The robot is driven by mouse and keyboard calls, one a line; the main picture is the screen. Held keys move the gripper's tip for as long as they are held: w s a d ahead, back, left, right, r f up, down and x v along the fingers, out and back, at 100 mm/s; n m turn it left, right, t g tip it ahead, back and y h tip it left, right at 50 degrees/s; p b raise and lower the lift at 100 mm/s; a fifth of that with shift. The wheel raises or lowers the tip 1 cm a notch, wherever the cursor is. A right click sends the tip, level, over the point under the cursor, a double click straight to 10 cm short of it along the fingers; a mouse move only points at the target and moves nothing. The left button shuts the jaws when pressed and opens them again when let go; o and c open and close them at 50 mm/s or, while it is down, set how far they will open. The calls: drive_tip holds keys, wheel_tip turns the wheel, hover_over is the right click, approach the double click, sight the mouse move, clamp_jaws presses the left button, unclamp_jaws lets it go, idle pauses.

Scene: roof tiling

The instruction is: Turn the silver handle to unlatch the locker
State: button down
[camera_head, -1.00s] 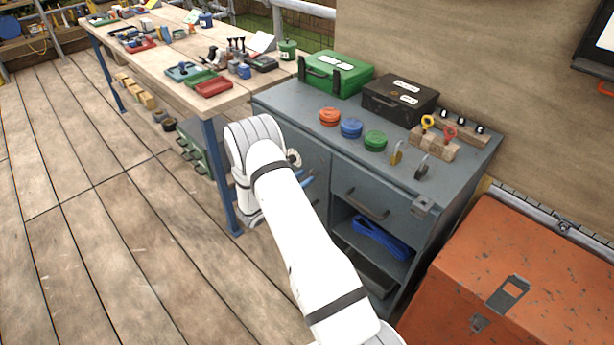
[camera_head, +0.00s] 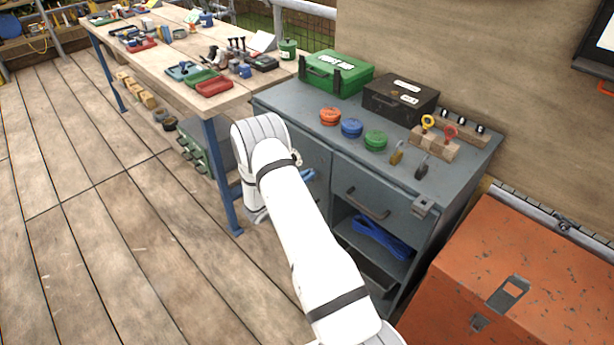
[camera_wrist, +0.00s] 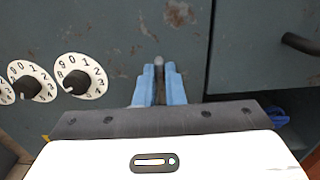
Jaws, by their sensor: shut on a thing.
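The locker (camera_head: 310,150) is a grey-blue metal cabinet with a worn door. In the wrist view its door (camera_wrist: 120,30) fills the upper left. The silver handle (camera_wrist: 159,62) shows as a small metal end between the blue fingers of my gripper (camera_wrist: 159,82). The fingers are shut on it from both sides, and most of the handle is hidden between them. In the head view my arm covers much of the door front, and only a bit of the blue fingers of my gripper (camera_head: 307,175) shows beside the door.
Numbered white dials (camera_wrist: 82,77) with black knobs sit left of the handle. A drawer pull (camera_head: 368,203) is on the right half. Boxes, coloured lids and padlocks stand on the cabinet top. A workbench (camera_head: 160,70) is at left, an orange chest (camera_head: 450,290) at right.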

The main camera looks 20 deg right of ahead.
drive_tip(key=shift+m+b, duration=0.3)
drive_tip(key=shift+b, duration=0.2)
drive_tip(key=m+b, duration=0.4)
drive_tip(key=b, duration=0.3)
drive_tip(key=f+m+b, duration=0.1)
drive_tip(key=m+b, duration=0.4)
drive_tip(key=b, duration=0.2)
drive_tip(key=s+m+b, duration=0.1)
drive_tip(key=m+b, duration=0.4)
drive_tip(key=b, duration=0.2)
drive_tip(key=shift+s+d+f+b, duration=0.1)
drive_tip(key=shift+d+f+b, duration=0.15)
drive_tip(key=shift+f+b, duration=0.15)
drive_tip(key=m+b, duration=0.2)
drive_tip(key=b, duration=0.1)
drive_tip(key=shift+r+m+b, duration=0.1)
drive_tip(key=shift+m+b, duration=0.5)
drive_tip(key=shift+b, duration=0.4)
drive_tip(key=shift+r, duration=0.1)
